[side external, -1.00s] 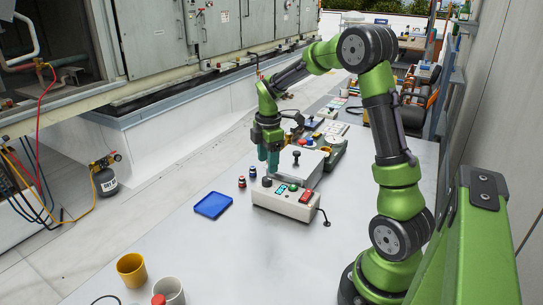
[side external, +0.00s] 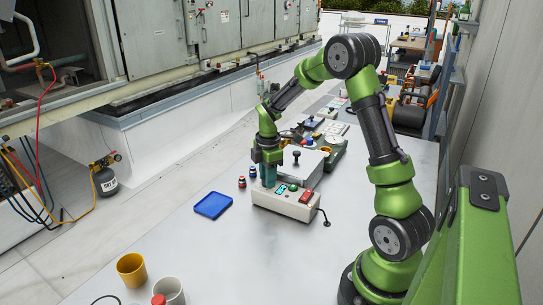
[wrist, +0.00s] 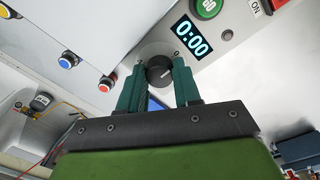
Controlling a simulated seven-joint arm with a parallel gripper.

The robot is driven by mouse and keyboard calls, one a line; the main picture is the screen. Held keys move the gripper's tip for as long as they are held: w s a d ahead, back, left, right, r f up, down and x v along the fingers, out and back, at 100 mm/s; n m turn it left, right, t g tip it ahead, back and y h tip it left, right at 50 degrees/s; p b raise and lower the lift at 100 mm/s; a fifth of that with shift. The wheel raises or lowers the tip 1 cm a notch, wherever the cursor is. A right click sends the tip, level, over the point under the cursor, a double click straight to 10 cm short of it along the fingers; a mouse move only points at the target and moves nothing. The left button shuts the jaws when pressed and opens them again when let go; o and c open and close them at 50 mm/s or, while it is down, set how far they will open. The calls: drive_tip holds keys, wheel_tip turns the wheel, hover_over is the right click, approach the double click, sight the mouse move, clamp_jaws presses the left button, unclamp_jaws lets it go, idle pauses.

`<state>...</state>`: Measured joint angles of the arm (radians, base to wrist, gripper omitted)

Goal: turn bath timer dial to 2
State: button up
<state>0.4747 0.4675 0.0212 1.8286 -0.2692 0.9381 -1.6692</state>
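The bath timer is a light grey box (side external: 288,206) on the table in the side view. In the wrist view its black round dial (wrist: 160,70) has a pale pointer line, and its display (wrist: 191,38) reads 0:00. My gripper (side external: 267,181) points down over the left end of the box. In the wrist view my gripper (wrist: 159,72) has its two teal fingers apart, one on each side of the dial. I cannot make out whether they touch it. In the side view the fingers hide the dial.
The box also carries a green button (wrist: 207,7) and a red switch (side external: 306,195). A black-knobbed unit (side external: 309,160) stands behind. The front table is mostly clear.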

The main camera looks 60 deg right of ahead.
drive_tip(key=shift+c, duration=1.3)
drive_tip(key=m, duration=0.5)
drive_tip(key=shift+m, duration=0.4)
drive_tip(key=m, duration=0.6)
drive_tip(key=shift+a, duration=0.1)
drive_tip(key=m, duration=0.5)
drive_tip(key=shift+w+m+g, duration=0.1)
drive_tip(key=shift+m+g, duration=0.2)
drive_tip(key=shift+m, duration=0.1)
drive_tip(key=m, duration=0.6)
